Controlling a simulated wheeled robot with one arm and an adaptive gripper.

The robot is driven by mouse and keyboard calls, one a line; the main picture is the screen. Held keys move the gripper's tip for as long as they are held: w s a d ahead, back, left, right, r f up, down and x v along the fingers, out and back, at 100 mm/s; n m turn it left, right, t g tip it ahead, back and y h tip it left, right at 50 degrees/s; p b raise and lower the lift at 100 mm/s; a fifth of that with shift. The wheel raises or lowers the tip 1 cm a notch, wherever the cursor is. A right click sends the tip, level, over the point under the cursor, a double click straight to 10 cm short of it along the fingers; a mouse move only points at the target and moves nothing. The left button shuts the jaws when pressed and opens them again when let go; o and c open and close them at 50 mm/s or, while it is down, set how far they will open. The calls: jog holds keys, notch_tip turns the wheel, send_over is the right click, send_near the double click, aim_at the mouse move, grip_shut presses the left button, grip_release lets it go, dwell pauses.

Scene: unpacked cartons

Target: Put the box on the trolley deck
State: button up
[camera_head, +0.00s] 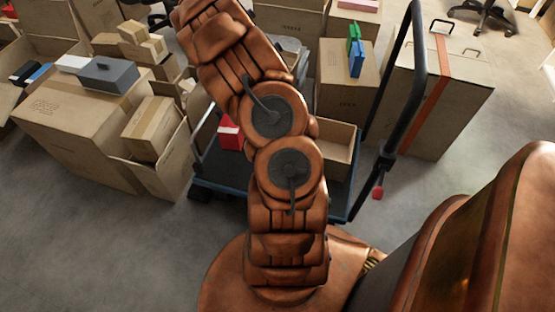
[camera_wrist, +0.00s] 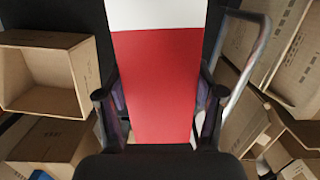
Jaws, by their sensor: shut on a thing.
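The box is red with a white end (camera_wrist: 155,75) and stands between the two fingers of my gripper (camera_wrist: 160,94) in the wrist view. The fingers press on its left and right sides. In the head view a small red and white part of a box (camera_head: 230,132) shows left of my arm, over the dark trolley deck (camera_head: 338,199). My arm hides the gripper and much of the deck there. I cannot tell whether the box touches the deck.
An open empty carton (camera_head: 340,142) stands at the deck's right part; an open carton also shows in the wrist view (camera_wrist: 42,103). The trolley's dark handle (camera_head: 418,75) rises at right. Stacked cartons (camera_head: 75,118) are at left, and a large strapped carton (camera_head: 462,95) is at right.

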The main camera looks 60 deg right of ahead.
jog(key=shift+m, duration=0.9)
jog(key=s+d+f+b, duration=0.1)
jog(key=f+b, duration=0.1)
jog(key=f, duration=0.3)
jog(key=s+d+f+b, duration=0.1)
jog(key=f+b, duration=0.2)
jog(key=f, duration=0.3)
jog(key=s+d+f+b, duration=0.1)
jog(key=f+b, duration=0.1)
jog(key=f, duration=0.4)
jog(key=shift+s+d+f+b, duration=0.25)
jog(key=shift+b, duration=0.05)
jog(key=o, duration=1.6)
jog(key=shift+f, duration=0.1)
jog(key=shift+c, duration=0.2)
